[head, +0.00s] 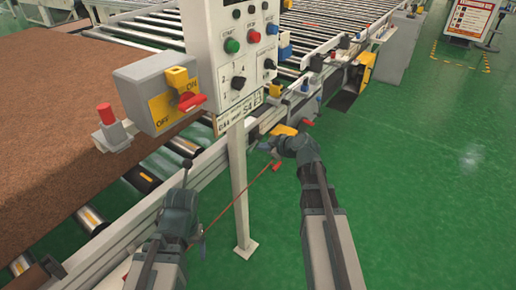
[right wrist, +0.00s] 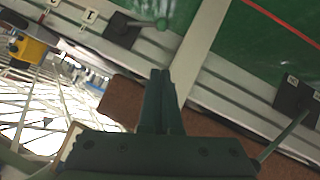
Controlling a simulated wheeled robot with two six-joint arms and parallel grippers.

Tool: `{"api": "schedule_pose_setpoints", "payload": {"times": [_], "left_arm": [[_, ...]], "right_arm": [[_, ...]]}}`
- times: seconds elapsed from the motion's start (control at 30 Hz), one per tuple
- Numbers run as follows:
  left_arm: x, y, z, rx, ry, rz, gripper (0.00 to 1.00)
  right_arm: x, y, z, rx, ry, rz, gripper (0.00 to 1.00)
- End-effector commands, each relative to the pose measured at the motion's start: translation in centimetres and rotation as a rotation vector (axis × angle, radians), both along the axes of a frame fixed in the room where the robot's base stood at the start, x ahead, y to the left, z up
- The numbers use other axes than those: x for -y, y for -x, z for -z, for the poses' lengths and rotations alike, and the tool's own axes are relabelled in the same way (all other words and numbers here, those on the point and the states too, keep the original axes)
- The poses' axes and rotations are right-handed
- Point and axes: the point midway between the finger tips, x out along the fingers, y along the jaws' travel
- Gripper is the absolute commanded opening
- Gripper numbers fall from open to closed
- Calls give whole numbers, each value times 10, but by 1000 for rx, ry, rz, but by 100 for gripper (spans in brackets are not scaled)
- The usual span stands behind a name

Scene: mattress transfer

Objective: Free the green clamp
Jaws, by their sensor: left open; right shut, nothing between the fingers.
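A second dark base with a thin green rod (right wrist: 287,128) is at the right of that view. In the head view I cannot clearly tell the green clamp. My right gripper (head: 268,147) is by the conveyor rail, just right of the white post; its fingers (right wrist: 160,77) are shut and empty, apart from the green-ended lever. My left gripper (head: 198,234) is low beside the rail, open, left of the post.
The control box (head: 234,50) on its white post (head: 238,185) stands between my arms. A red cord (head: 235,201) runs across the post. A brown mattress (head: 50,110) lies on the rollers at left. The green floor (head: 420,180) at right is clear.

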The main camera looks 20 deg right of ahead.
Motion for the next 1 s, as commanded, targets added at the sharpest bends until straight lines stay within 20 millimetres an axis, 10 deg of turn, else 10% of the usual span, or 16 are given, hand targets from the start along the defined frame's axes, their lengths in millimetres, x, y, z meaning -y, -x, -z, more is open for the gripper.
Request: {"api": "schedule_pose_setpoints", "payload": {"times": [0.53, 1.0], "left_arm": [[0, 0, 57, 0, 0, 0, 80], [-1, 0, 87, 1, -4, 1, 80]], "right_arm": [[-31, -77, 57, -1, -3, -2, 0], [-23, -86, 87, -1, -2, 0, 0]]}}
